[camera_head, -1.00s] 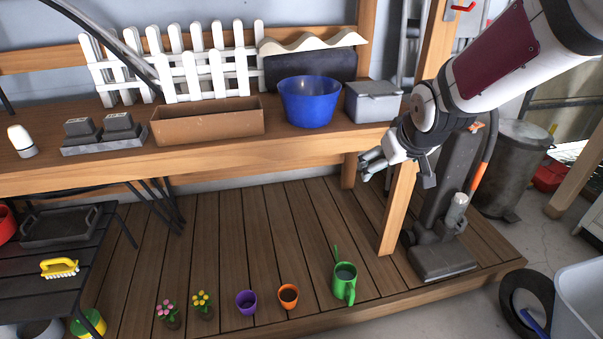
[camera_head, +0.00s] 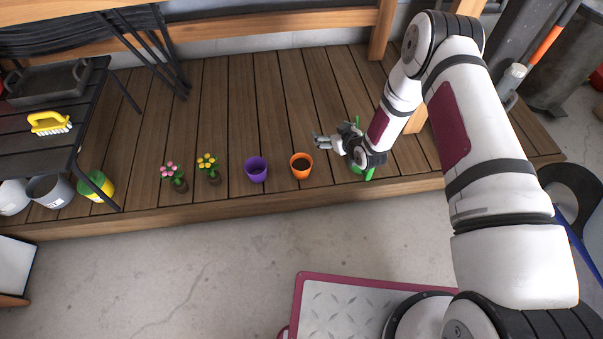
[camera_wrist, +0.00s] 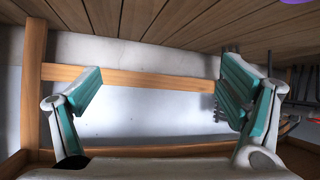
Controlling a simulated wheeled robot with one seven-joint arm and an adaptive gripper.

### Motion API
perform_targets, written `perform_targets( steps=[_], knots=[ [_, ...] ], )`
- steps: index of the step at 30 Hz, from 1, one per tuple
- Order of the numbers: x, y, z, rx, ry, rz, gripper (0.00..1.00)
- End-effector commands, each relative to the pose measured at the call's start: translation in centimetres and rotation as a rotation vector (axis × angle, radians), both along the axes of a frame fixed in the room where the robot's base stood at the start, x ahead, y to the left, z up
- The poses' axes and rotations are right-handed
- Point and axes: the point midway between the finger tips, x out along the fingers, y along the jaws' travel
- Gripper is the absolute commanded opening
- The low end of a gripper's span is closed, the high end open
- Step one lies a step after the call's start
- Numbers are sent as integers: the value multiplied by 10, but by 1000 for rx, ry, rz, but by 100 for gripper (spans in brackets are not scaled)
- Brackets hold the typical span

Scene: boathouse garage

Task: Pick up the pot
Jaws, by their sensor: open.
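Two small pots stand upright on the wooden deck in the head view: a purple pot (camera_head: 256,170), which looks empty, and an orange pot (camera_head: 302,168) with dark soil inside. I cannot tell which one the task names. My gripper (camera_head: 318,142) is just above and to the right of the orange pot in the picture, its fingers pointing left. It is open and empty. In the wrist view my gripper (camera_wrist: 163,92) shows its two teal-padded fingers spread wide, with only wall and wood rail between them. A sliver of purple (camera_wrist: 296,2) shows at the top right edge there.
A green watering can (camera_head: 368,174) is partly hidden behind my gripper. Pink flowers (camera_head: 173,175) and yellow flowers (camera_head: 208,165) stand left of the pots. A black slatted table (camera_head: 40,145) with a yellow brush (camera_head: 50,122) is at left. Deck behind the pots is clear.

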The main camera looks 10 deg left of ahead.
Motion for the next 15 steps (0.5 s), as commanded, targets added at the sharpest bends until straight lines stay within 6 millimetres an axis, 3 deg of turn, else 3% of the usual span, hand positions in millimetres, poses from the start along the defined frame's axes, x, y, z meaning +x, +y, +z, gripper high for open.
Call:
perform_targets(
  steps=[1, 6, 9, 15],
  knots=[
    [-15, 6, -44, 20, -1, 10, 90],
    [-58, 19, -128, 91, -43, 32, 90],
    [-81, 24, -160, 124, -61, 38, 90],
    [-103, 28, -189, 157, -83, 40, 90]
  ],
)
